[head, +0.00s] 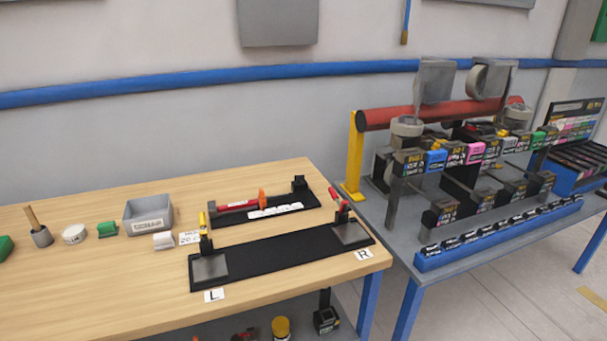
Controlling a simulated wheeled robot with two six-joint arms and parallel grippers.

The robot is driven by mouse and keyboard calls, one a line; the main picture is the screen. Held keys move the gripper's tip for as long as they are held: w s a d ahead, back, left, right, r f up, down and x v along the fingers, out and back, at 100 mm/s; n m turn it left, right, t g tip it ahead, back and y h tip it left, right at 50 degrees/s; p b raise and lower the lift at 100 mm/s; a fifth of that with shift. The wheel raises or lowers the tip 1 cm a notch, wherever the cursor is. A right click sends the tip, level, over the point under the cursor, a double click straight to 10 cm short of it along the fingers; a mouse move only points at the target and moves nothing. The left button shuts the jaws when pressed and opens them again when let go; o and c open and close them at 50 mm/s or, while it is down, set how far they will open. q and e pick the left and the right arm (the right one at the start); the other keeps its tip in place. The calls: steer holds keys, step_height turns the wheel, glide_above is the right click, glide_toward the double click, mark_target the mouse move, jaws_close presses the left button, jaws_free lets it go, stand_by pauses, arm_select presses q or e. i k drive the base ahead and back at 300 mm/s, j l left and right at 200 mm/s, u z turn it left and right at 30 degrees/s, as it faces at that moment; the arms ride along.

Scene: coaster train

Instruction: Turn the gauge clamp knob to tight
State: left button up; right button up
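A red bar (238,205) that may be the gauge lies on a black holder (228,222) at the back of the wooden bench. An orange upright piece (262,196) stands at its right end; I cannot tell whether this is the clamp knob or how it is turned. A white label strip (276,211) lies in front of it. Neither of my grippers is in view.
A long black fixture (275,254) with grey end pads lies in front, with a yellow handle (202,221) at left and a red handle (335,194) at right. A grey bin (148,225) and small items stand left. A grey table (470,235) with a red-tube assembly stands right.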

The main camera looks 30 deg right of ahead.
mark_target(298, 178)
steer(key=l+z, duration=0.15)
steer(key=l, duration=0.25)
steer(key=i+l+z, duration=0.1)
steer(key=l, duration=0.3)
steer(key=i+l+z, duration=0.15)
steer(key=l, duration=0.25)
steer(key=i+l+z, duration=0.1)
steer(key=l, duration=0.3)
steer(key=i+l+z, duration=0.15)
steer(key=l, duration=0.25)
